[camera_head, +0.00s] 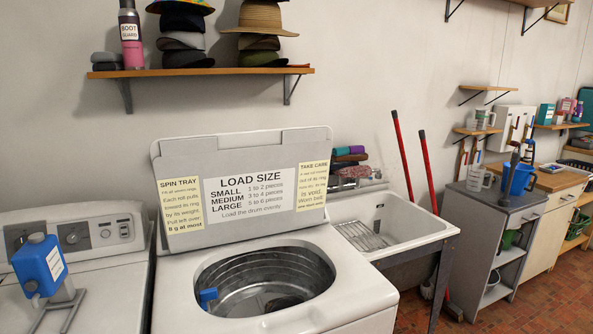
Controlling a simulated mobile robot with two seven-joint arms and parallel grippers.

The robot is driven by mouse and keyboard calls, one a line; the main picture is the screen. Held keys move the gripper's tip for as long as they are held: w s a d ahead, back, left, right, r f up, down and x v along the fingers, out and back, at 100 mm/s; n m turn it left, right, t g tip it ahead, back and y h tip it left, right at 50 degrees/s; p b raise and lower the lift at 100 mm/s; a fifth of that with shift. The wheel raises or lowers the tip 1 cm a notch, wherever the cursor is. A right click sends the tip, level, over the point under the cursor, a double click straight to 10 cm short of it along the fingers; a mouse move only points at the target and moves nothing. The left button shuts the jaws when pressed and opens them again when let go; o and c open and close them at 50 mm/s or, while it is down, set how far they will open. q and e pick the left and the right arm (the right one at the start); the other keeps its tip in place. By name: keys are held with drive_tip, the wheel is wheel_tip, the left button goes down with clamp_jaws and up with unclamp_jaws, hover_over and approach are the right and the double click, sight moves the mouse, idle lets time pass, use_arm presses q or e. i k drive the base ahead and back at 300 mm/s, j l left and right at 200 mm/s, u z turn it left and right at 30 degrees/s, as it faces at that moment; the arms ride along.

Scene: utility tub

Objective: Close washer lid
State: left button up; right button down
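The washer (345,274) is a white top-loader at the bottom centre. Its lid (240,141) stands raised and upright along the back edge, with its inner face towards me. The lid carries a white load size label and two yellow labels. The round drum opening (265,277) below it is uncovered, and a small blue part (208,296) shows at the left of the drum. Neither of my grippers is in view.
A second machine (100,262) with knobs stands at left, with a blue bottle (40,265) on a stand at its front. A utility sink (400,226) stands right of the washer. A shelf (205,72) with hats hangs above the lid.

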sight(212, 189)
drive_tip(key=i+j+z, duration=0.15)
drive_tip(key=z, duration=0.2)
drive_tip(key=i+j+z, duration=0.1)
drive_tip(key=j+z, duration=0.3)
drive_tip(key=l, duration=0.1)
